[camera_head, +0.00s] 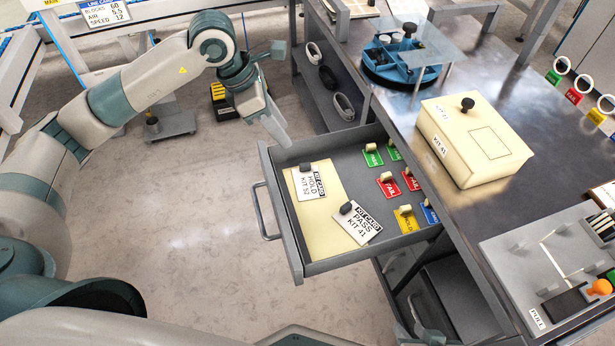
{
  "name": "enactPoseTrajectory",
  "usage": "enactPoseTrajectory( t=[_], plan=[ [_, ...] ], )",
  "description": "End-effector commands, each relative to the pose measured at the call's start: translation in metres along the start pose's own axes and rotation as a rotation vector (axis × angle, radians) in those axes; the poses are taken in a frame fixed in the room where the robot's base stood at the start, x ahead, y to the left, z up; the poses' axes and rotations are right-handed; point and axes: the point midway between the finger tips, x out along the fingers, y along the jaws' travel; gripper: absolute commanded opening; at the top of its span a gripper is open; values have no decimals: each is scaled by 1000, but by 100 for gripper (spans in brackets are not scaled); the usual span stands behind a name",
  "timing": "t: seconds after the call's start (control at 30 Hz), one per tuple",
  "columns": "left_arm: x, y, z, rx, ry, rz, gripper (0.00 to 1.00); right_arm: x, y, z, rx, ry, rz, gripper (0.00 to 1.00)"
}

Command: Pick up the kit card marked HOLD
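The kit card marked HOLD (311,188), white with "KIT 52" and a dark knob at its top, lies in the left part of the open drawer (292,233), on a cream-coloured panel. A second card marked PASS (359,229), "KIT 41", lies tilted to its lower right, also with a dark knob. My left gripper (275,130) points down just above the drawer's back left corner, beyond the HOLD card and apart from it; its finger spacing is not clear. Near the bottom edge, grey parts (418,326) may be my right gripper, mostly cut off.
Green, red, yellow and blue tags (388,186) with knobs lie in the drawer's right part. The metal bench (480,80) holds a cream KIT 43 box (473,140), a blue round holder (386,70) and a grey tray (510,262). The drawer handle (262,212) sticks out left.

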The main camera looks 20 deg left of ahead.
Motion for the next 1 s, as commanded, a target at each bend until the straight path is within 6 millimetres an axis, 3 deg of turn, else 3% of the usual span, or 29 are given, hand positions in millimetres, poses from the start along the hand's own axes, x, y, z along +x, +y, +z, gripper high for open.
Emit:
enactPoseTrajectory(
  t=[0.3,0.5,1.0],
  plan=[
    [59,-1,-1,-2,1,-4,34,1,0,-2,0,9,-2,31],
    [86,0,-1,0,1,-2,34,1,-1,-4,-1,17,-4,31],
    [95,0,-1,0,0,-1,34,1,-2,-4,-1,16,-5,31]
  ],
)
